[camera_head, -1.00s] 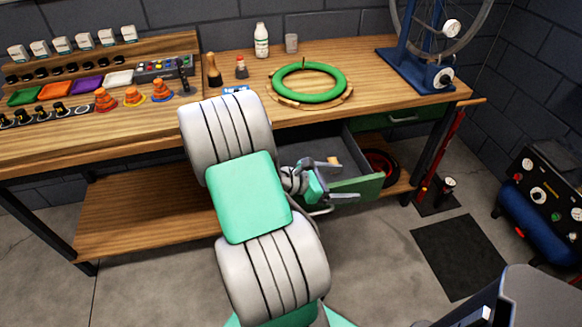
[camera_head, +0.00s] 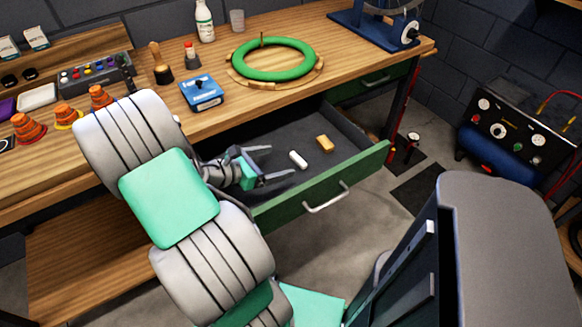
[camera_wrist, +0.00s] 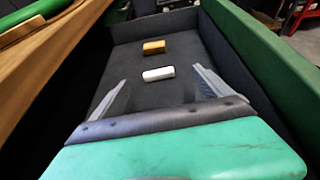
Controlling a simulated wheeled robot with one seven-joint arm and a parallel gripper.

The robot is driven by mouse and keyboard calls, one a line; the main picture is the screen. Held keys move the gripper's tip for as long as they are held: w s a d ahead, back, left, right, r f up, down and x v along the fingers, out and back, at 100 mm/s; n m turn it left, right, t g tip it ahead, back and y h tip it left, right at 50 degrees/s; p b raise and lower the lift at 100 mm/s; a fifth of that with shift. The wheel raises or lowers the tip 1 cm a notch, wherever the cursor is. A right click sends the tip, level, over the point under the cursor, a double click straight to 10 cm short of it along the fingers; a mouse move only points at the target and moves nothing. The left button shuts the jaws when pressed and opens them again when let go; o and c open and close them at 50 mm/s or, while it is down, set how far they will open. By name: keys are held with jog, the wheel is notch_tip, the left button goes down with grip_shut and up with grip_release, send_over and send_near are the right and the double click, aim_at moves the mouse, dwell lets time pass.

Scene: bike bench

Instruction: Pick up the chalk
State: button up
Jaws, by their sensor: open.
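The chalk (camera_head: 298,159) is a short white stick lying on the dark floor of the open drawer (camera_head: 330,186). The chalk also shows in the wrist view (camera_wrist: 158,74), lying crosswise ahead of the fingertips and between their lines. My gripper (camera_head: 274,163) is at the drawer's left part, fingers apart and pointing right toward the chalk. In the wrist view my gripper (camera_wrist: 160,85) is open and empty. It does not touch the chalk.
An orange-yellow block (camera_head: 325,143) lies in the drawer just beyond the chalk. The drawer's green front has a metal handle (camera_head: 326,197). The bench top above holds a green tyre ring (camera_head: 273,59), a blue box (camera_head: 201,92) and a white bottle (camera_head: 204,21).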

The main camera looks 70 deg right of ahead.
aim_at(298, 159)
notch_tip(298, 159, down, 3)
jog(key=shift+r+b, duration=0.15)
jog(key=shift+b, duration=0.6)
jog(key=x, duration=0.4)
jog(key=b+x, duration=0.1)
jog(key=x, duration=0.2)
jog(key=shift+d, duration=0.55)
jog(key=shift+r, duration=0.1)
jog(key=shift+c, duration=0.6)
jog(key=c, duration=1.3)
jog(key=shift+r, duration=0.1)
